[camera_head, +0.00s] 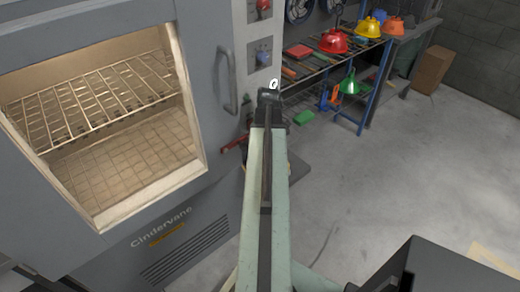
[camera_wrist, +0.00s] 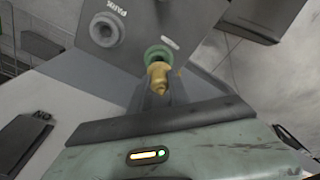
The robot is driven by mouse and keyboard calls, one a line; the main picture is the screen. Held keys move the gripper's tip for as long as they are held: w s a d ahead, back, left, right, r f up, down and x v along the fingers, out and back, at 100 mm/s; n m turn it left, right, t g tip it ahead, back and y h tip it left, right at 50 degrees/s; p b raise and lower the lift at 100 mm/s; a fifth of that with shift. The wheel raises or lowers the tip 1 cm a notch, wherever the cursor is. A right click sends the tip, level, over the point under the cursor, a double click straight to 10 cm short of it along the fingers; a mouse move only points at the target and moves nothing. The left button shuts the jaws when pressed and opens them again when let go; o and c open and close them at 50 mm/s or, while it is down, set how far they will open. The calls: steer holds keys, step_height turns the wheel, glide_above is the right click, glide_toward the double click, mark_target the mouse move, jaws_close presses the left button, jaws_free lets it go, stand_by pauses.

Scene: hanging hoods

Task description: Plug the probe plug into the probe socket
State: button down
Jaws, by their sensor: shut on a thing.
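In the wrist view, my gripper (camera_wrist: 160,92) is shut on the gold-coloured probe plug (camera_wrist: 158,74), with dark fingers at its sides. The plug's wider end points at the panel, and its narrow end points back toward the camera. The green-ringed probe socket (camera_wrist: 157,54) is on the grey panel directly beyond the plug. The plug overlaps its lower edge; I cannot tell whether it is inside or just in front. In the head view, my gripper (camera_head: 269,93) is at the foot of the pale control column; the plug and socket are hidden there.
A grey socket marked PARK (camera_wrist: 105,33) sits beside the green one. The Cindervane oven (camera_head: 195,240) stands left, with its handle (camera_head: 228,85) near my arm. A blue-framed rack (camera_head: 372,88) with coloured hoods stands behind right. The floor at right is largely clear.

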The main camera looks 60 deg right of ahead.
steer(key=shift+f+b, duration=1.65)
steer(key=shift+b, duration=0.05)
steer(key=c, duration=1.1)
jaws_free()
steer(key=shift+c, duration=0.2)
steer(key=r+p, duration=0.8)
steer(key=shift+s+d, duration=0.15)
steer(key=shift+s, duration=0.2)
steer(key=shift+f, duration=0.1)
steer(key=shift+s, duration=0.15)
